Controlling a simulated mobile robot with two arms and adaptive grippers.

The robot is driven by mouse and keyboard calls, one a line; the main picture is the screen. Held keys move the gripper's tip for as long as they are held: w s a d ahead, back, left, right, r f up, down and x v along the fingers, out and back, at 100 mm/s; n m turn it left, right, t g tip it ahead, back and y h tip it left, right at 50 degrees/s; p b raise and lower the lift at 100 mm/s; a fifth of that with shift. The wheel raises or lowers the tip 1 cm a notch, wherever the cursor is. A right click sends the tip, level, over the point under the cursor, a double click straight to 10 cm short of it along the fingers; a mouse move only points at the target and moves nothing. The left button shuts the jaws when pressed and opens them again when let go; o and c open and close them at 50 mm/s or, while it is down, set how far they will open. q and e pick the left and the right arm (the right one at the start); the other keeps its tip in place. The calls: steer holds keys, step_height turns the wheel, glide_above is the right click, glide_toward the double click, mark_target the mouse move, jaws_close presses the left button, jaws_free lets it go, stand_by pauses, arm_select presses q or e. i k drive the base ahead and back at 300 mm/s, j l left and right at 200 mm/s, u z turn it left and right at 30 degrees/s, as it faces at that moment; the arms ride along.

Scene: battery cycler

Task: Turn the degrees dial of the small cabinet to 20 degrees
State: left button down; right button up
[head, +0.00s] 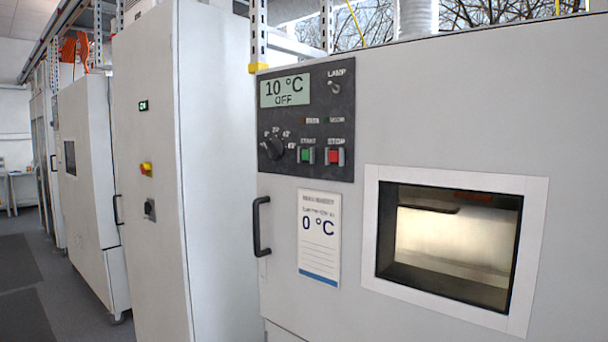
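The small cabinet (460,110) fills the right half of the head view. Its dark control panel (330,100) is at the cabinet's upper left. The degrees dial (273,148), a round black knob, sits at the panel's lower left with small white numbers around it. The marks are too small to tell exactly where it points. A green START button (307,155) and a red STOP button (335,156) are right of the dial. Neither of my grippers is in view.
A white card (319,238) reading 0 °C is below the panel. A black door handle (261,226) stands out left of it. A window (448,244) is at the right. A tall cabinet (150,230) stands at the left, with grey floor (75,290) open beyond it.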

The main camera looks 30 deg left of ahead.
mark_target(275, 147)
steer(key=u, duration=1.15)
